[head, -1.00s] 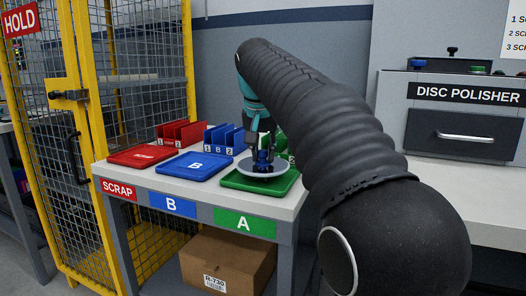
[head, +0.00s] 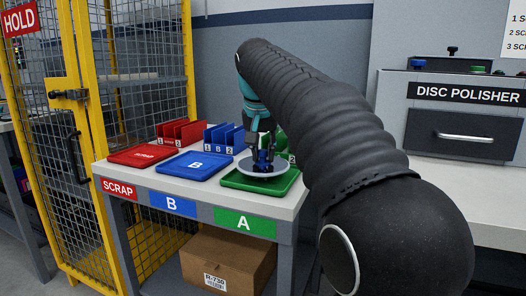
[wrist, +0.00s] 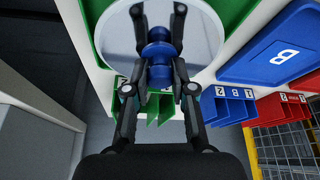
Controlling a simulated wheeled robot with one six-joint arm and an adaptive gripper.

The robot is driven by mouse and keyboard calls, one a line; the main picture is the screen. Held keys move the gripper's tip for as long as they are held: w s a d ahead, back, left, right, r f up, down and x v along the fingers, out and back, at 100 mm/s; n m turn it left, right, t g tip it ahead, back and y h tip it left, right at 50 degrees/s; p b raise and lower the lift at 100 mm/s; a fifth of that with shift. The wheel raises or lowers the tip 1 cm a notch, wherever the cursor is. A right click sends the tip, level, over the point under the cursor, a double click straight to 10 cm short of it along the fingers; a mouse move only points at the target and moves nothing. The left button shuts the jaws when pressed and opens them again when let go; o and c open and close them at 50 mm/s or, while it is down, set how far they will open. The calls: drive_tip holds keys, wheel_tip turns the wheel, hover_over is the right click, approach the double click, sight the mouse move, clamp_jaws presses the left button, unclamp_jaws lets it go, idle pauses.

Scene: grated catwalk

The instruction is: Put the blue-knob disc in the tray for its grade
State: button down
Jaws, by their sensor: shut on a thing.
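The blue-knob disc is a round, pale, shiny plate (head: 264,171) with a blue knob (wrist: 158,52) at its middle. My gripper (head: 264,156) is shut on the blue knob, and in the wrist view its fingers stand on both sides of the knob. The disc is over the green tray (head: 230,183) above the "A" label; I cannot tell whether it touches the tray. The blue tray marked B (head: 172,164) is left of it, and the red scrap tray (head: 130,156) is farther left. Both look empty.
Red (head: 182,132), blue (head: 222,136) and green slotted racks stand behind the trays; the green one (wrist: 165,105) is partly hidden by my arm in the head view. A yellow mesh cage (head: 90,130) is left. A disc polisher (head: 465,120) is right.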

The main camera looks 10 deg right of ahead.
drive_tip(key=shift+f, duration=0.15)
drive_tip(key=shift+f+b, duration=0.9)
drive_tip(key=shift+f, duration=0.25)
drive_tip(key=shift+c, duration=2.4)
unclamp_jaws()
drive_tip(key=shift+r+p, duration=4.05)
drive_tip(key=shift+p, duration=0.15)
